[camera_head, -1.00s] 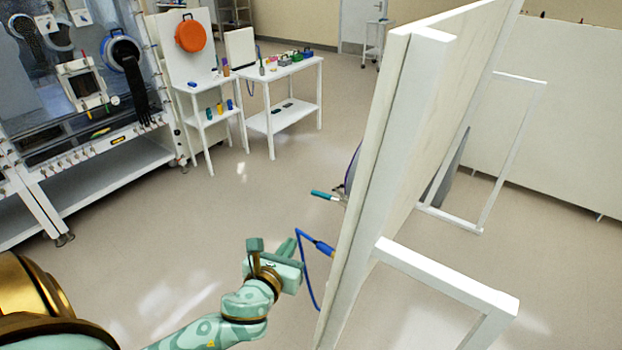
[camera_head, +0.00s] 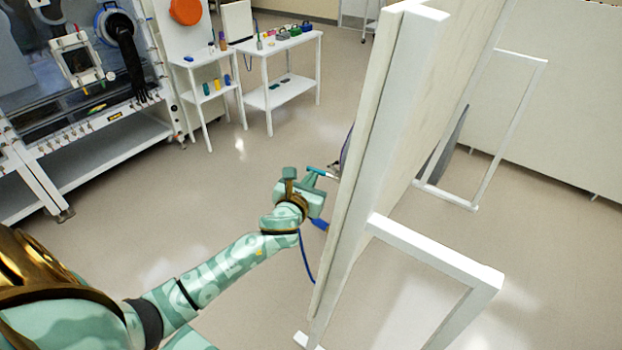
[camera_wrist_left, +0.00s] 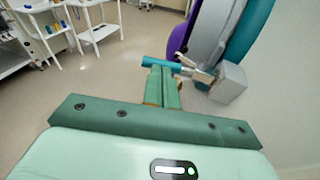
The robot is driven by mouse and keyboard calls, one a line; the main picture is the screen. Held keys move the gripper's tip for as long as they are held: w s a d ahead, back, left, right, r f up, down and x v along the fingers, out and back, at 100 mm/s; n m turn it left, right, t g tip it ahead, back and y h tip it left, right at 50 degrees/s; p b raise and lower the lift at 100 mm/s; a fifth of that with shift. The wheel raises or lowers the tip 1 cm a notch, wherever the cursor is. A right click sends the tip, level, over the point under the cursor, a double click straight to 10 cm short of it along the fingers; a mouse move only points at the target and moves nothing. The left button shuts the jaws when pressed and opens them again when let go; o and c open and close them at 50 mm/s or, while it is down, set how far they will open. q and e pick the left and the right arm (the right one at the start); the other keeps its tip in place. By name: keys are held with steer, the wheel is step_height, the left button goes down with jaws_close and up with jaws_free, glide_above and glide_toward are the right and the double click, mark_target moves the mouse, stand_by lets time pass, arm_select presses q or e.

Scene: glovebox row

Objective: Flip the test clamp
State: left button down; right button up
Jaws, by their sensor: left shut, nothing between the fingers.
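The test clamp is on the far face of the white upright panel (camera_head: 375,150), which hides most of it in the head view. Its teal handle (camera_head: 321,172) sticks out past the panel's left edge. In the left wrist view, the teal handle (camera_wrist_left: 162,64) joins metal clamp parts (camera_wrist_left: 198,73) beside a grey block (camera_wrist_left: 230,82). My left gripper (camera_head: 311,180) is shut and empty, with its fingertips right at the handle. In the wrist view the fingertips (camera_wrist_left: 160,76) sit just below the handle; I cannot tell whether they touch. My right gripper is not in view.
A blue plug (camera_head: 319,224) with a blue cable hangs at the panel's edge, close under my left wrist. Purple and teal round parts (camera_wrist_left: 235,35) stand behind the clamp. White panel feet (camera_head: 440,255) reach out right. Tables (camera_head: 285,70) and a glovebox (camera_head: 70,80) are far left; floor between is clear.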

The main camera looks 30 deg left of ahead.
arm_select(q)
steer(key=shift+w, duration=0.2)
steer(key=shift+w+a+r+m+h+p, duration=0.35)
steer(key=shift+w+m+h+p, duration=0.15)
steer(key=shift+h+p, duration=0.3)
steer(key=shift+s, duration=0.1)
steer(key=shift+a+f+m+h, duration=0.1)
steer(key=shift+f+m+h, duration=0.05)
steer(key=shift+m+h, duration=0.15)
